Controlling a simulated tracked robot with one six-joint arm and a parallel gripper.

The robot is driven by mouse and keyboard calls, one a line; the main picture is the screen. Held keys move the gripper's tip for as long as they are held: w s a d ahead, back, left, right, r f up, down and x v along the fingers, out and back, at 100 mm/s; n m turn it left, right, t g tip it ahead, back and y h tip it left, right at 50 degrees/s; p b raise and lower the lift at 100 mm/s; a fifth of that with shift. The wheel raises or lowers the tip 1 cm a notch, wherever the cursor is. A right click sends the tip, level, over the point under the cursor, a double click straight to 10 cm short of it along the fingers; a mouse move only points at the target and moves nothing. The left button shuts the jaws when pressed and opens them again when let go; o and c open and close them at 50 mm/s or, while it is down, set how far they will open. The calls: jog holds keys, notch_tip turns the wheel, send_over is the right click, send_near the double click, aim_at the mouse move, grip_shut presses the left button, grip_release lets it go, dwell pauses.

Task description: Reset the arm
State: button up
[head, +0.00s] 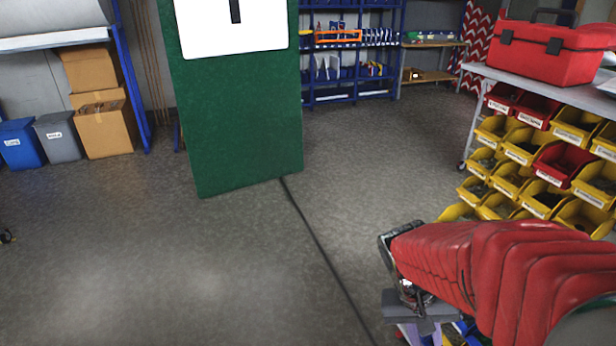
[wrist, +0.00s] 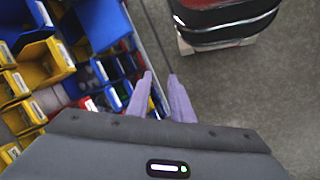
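My arm reaches in from the lower right of the head view in a red ribbed sleeve, bent downward at its end. My gripper (head: 408,334) is at the bottom edge there, and its fingers are mostly cut off. In the wrist view, the two pale purple fingers of my gripper (wrist: 160,77) stand a little apart with nothing between them. The gripper points down past blue bins (wrist: 105,22) and yellow bins (wrist: 45,65) on the left, with grey floor on the right. I cannot tell how close the bins are.
A green panel (head: 240,130) with a white sign (head: 262,22) stands ahead. A rack of yellow bins (head: 530,150) is close on the right, below a red toolbox (head: 550,50). Cardboard boxes (head: 103,125) stand at the left. Open floor lies ahead, crossed by a dark line (head: 320,250).

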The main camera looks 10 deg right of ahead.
jog(key=a+r+n+t+y, duration=0.3)
jog(key=a+r+t, duration=0.4)
jog(key=a+r, duration=0.6)
jog(key=shift+w+a+r+n+t, duration=0.2)
jog(key=shift+w+r+n+t, duration=0.15)
jog(key=shift+r+n, duration=0.3)
jog(key=shift+d+f, duration=0.1)
